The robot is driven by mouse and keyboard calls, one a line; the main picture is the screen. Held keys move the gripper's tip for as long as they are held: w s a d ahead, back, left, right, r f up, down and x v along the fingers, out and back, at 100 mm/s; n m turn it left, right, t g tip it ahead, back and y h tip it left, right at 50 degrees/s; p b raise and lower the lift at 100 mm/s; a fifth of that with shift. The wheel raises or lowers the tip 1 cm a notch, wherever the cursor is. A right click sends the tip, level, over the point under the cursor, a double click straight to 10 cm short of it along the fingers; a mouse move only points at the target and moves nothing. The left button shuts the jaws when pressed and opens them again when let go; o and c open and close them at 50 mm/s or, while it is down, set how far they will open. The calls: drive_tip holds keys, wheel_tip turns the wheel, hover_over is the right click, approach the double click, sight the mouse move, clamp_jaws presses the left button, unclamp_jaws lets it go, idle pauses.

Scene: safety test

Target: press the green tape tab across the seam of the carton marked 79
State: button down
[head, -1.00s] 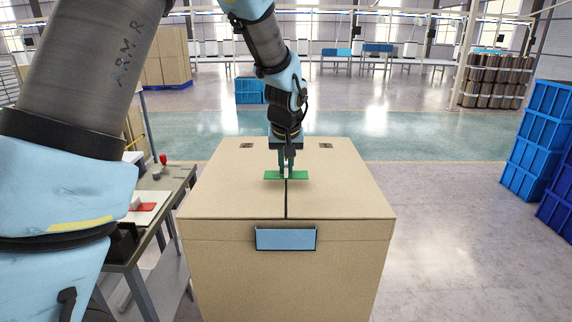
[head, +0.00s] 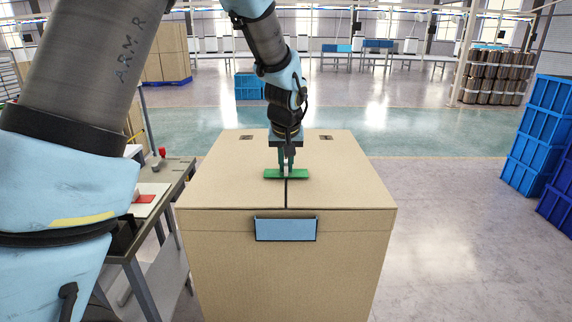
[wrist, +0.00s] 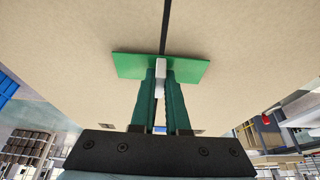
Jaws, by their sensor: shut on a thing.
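The carton (head: 230,265) stands upright in front of me with its top flaps closed. A dark seam (head: 287,196) runs down the middle of its top. A blue panel (head: 286,230) is on its front; I cannot read a 79 on it. My gripper (head: 286,172) points down over the top and is shut on the green tape tab (head: 301,174). The tab lies crosswise over the seam. In the wrist view the tab (wrist: 131,66) shows with a pale piece between the fingertips (wrist: 160,78). I cannot tell whether the tab touches the carton.
A work table (head: 178,172) with a red button and a red-and-white item stands close to the carton's left. Stacked blue crates (head: 540,140) stand at the far right. The floor right of the carton is clear.

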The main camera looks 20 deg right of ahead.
drive_tip(key=shift+s+a, duration=0.1)
drive_tip(key=shift+s, duration=0.1)
idle(0.3)
drive_tip(key=shift+f+b, duration=0.45)
drive_tip(key=shift+b, duration=0.05)
idle(0.4)
drive_tip(key=c, duration=0.8)
unclamp_jaws()
drive_tip(key=shift+c, duration=0.2)
drive_tip(key=shift+o, duration=0.3)
drive_tip(key=shift+o, duration=1.3)
drive_tip(key=shift+r, duration=0.15)
drive_tip(key=shift+r+p, duration=2.35)
drive_tip(key=shift+r, duration=1.05)
